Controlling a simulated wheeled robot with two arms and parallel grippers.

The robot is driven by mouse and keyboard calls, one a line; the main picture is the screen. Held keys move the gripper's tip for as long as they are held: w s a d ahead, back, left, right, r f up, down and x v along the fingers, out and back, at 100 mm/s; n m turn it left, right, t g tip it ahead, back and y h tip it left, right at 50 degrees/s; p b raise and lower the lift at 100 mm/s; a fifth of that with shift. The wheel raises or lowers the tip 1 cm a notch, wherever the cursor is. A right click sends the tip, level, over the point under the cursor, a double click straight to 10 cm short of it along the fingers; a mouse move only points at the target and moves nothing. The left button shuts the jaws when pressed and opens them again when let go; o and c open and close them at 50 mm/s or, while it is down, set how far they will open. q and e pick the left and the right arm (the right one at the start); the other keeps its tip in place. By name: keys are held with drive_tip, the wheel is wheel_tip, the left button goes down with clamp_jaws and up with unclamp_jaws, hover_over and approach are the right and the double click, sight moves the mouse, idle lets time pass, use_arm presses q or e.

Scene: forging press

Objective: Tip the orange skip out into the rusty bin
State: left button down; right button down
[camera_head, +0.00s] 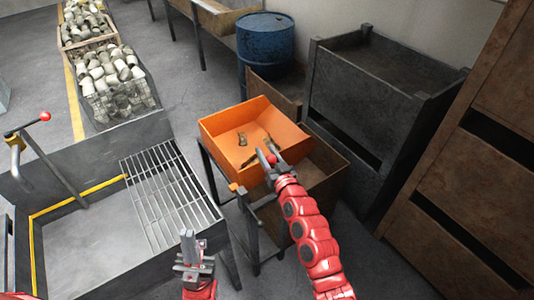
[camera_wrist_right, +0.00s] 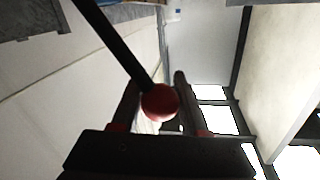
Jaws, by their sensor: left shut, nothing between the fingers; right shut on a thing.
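The orange skip (camera_head: 222,128) sits on a dark stand in the head view, with a few small brown pieces (camera_head: 248,157) in it. The rusty bin (camera_head: 328,163) stands beside and below the skip on its right, partly hidden by my right arm. My right gripper (camera_head: 271,160) is at the skip's front right edge, shut on a red ball knob (camera_wrist_right: 160,102) at the end of a black rod. The knob shows between its fingers in the right wrist view. My left gripper (camera_head: 188,243) is shut and empty, in front of the grate.
A grey trough with a bar grate (camera_head: 168,195) and another red-knobbed lever (camera_head: 45,117) lies at left. A dark metal crate (camera_head: 345,101) and a tall rusty container (camera_head: 497,145) stand at right. A blue drum (camera_head: 265,48) is behind. Open floor (camera_head: 175,85) lies behind the grate.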

drive_tip(key=w+d+m+g+b, duration=0.1)
drive_tip(key=w+d+m+b, duration=0.4)
drive_tip(key=w+d+b, duration=0.2)
drive_tip(key=w+d+f+m+g+b, duration=0.1)
drive_tip(key=w+d+m+b, duration=0.5)
drive_tip(key=d, duration=0.8)
drive_tip(key=shift+w+d+g+y+b, duration=0.35)
drive_tip(key=shift+w+b, duration=0.9)
drive_tip(key=shift+b, duration=1.15)
drive_tip(key=c, duration=0.8)
unclamp_jaws()
drive_tip(key=shift+c, duration=0.2)
drive_tip(key=o, duration=0.4)
drive_tip(key=shift+w+d+f, duration=0.15)
